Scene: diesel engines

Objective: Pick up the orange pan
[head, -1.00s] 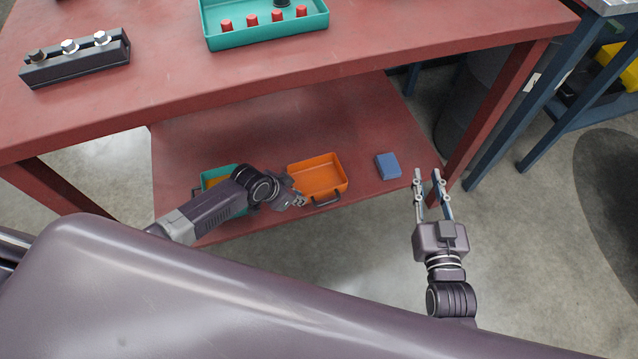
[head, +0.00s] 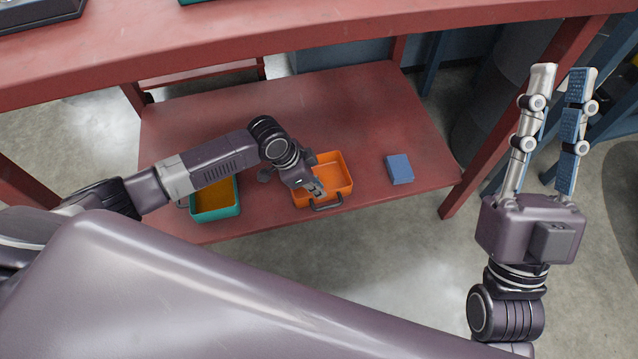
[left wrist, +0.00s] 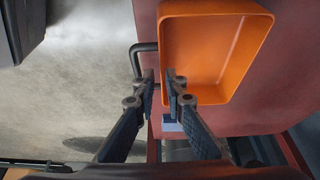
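The orange pan (head: 334,177) is a shallow rectangular tray on the lower red shelf, with a dark handle (head: 326,204) on its front side. In the left wrist view the pan (left wrist: 212,45) fills the upper right, with its handle (left wrist: 140,60) to its left. My left gripper (head: 318,193) is over the pan's front edge. In the left wrist view its fingers (left wrist: 162,78) are apart, one on each side of the pan's handle-side wall; I cannot tell whether they touch it. My right gripper (head: 562,75) is open and empty, raised right of the shelf.
A teal pan (head: 215,199) with an orange inside stands left on the lower shelf (head: 370,115). A blue block (head: 399,169) lies right of the orange pan.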

